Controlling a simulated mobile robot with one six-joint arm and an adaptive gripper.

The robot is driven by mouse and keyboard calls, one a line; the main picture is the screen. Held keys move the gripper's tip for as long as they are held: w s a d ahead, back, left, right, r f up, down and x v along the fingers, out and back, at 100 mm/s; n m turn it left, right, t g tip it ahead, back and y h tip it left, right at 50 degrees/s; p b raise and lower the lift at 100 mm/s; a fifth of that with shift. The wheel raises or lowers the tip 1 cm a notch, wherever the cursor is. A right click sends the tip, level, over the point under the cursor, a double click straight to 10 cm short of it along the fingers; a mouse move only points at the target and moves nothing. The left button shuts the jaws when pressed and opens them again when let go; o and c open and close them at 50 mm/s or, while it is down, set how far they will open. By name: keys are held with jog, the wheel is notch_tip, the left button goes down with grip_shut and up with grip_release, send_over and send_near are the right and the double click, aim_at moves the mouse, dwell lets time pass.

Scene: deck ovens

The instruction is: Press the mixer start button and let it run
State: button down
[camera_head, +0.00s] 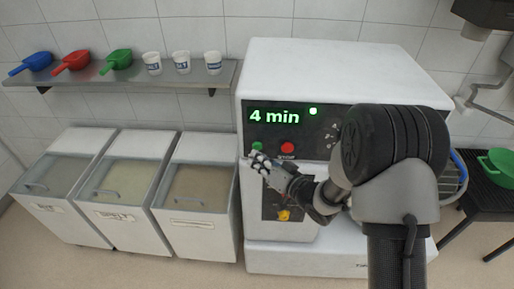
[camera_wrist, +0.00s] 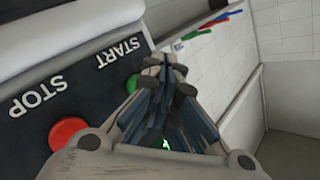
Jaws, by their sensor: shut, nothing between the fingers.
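The white mixer (camera_head: 345,72) stands in the middle of the head view. Its dark panel (camera_head: 320,118) shows a lit "4 min" readout (camera_head: 275,117) and a small green light (camera_head: 313,112). The green START button (camera_head: 257,147) and the red STOP button (camera_head: 288,147) sit below the readout. The wrist view shows the green button (camera_wrist: 132,84) and the red button (camera_wrist: 68,133) with their labels. My gripper (camera_head: 252,160) is shut and empty, just below the green button. In the wrist view its fingertips (camera_wrist: 163,66) are right beside that button; I cannot tell if they touch.
Three lidded bins (camera_head: 132,167) stand left of the mixer. A wall shelf (camera_head: 130,76) above them holds blue, red and green scoops and several white cups. A dark table (camera_head: 489,176) with a green bowl is at the right. A yellow knob (camera_head: 284,215) sits below my gripper.

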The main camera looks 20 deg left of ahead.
jog(key=shift+s, duration=0.15)
jog(key=s, duration=0.2)
jog(key=s+d, duration=0.1)
jog(key=s, duration=0.1)
jog(key=shift+s+d, duration=0.1)
jog(key=shift+s, duration=0.25)
jog(key=shift+w, duration=0.1)
dwell(0.6)
